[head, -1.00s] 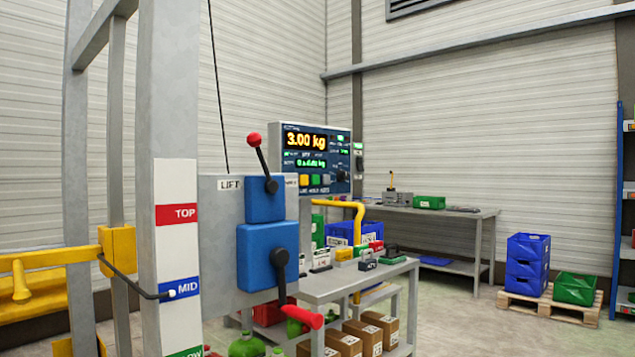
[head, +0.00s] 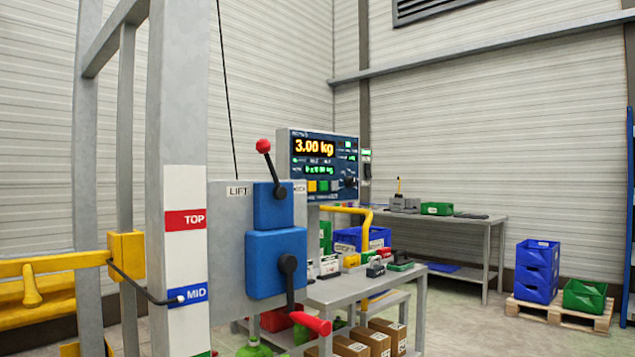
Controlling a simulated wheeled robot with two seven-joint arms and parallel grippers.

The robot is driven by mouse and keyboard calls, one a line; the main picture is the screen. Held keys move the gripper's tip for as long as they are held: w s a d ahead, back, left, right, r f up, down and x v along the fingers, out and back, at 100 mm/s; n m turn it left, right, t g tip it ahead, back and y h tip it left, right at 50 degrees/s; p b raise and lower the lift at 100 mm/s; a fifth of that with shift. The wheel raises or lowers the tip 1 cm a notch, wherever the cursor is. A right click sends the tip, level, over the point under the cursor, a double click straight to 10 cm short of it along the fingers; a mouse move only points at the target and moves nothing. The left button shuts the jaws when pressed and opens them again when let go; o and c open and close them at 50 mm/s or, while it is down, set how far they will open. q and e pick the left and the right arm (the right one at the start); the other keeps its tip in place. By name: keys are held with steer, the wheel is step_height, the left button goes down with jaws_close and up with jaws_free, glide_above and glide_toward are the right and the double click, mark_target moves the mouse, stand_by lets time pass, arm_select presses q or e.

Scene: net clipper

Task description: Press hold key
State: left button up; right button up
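A grey and blue display unit (head: 318,166) stands behind the lift panel. Its screen shows 3.00 kg in amber, with a smaller green line below that is too small to read surely. Under the screen is a row of small keys: a yellow key (head: 312,186), a green key (head: 323,186) and a grey key (head: 335,186). The lettering below them is partly hidden and too small to read, so I cannot tell which is the hold key. A dark round knob (head: 349,182) is at their right. Neither of my grippers is in view.
A grey LIFT panel (head: 226,255) with blue lever boxes, a red-knobbed lever (head: 263,147) and a red handle (head: 312,325) stands in front. A post with TOP and MID labels (head: 184,258) is at left. A bench (head: 351,288) and yellow pipe (head: 366,218) are below.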

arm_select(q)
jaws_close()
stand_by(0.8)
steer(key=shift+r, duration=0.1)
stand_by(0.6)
